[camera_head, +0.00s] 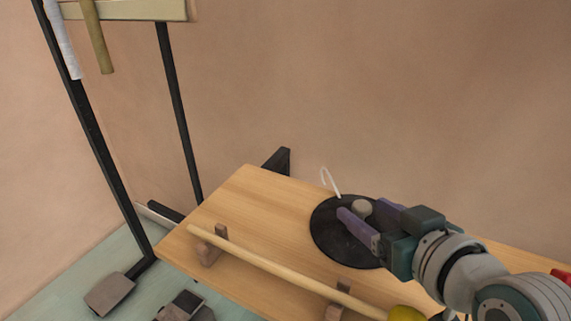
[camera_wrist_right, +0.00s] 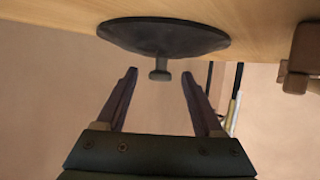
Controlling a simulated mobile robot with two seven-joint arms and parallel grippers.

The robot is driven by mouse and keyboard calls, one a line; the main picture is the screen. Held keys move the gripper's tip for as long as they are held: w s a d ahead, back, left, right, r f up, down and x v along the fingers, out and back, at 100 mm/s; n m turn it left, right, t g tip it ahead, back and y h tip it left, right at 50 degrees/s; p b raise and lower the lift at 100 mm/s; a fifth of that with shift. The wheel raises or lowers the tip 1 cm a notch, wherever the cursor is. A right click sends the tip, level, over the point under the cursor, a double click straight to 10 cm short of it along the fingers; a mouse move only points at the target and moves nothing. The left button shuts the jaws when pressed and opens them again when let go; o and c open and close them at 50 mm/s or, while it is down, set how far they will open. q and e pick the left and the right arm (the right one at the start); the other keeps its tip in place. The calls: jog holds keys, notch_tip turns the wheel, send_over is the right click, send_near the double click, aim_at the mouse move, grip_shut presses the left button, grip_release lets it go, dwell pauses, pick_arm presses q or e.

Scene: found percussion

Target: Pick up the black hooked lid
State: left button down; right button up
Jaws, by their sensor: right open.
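In the right wrist view the lid (camera_wrist_right: 190,36) is seen upside down, with the knob (camera_wrist_right: 160,75) pointing down. My right gripper (camera_head: 364,212) is open over the lid. Its two fingers (camera_wrist_right: 159,74) lie on either side of the knob near their tips, with gaps on both sides. My left gripper is not in view.
A long wooden stick (camera_head: 270,265) with a yellow end (camera_head: 405,314) rests on brown cradles (camera_head: 212,246) along the table's (camera_head: 240,200) near side. A black-legged rack (camera_head: 90,125) stands at the left. A red thing (camera_head: 562,275) shows at the right edge.

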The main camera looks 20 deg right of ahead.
aim_at(348, 204)
jog(key=x, duration=0.2)
jog(key=shift+w+f, duration=0.1)
jog(key=shift+w, duration=0.2)
grip_shut()
dwell(0.5)
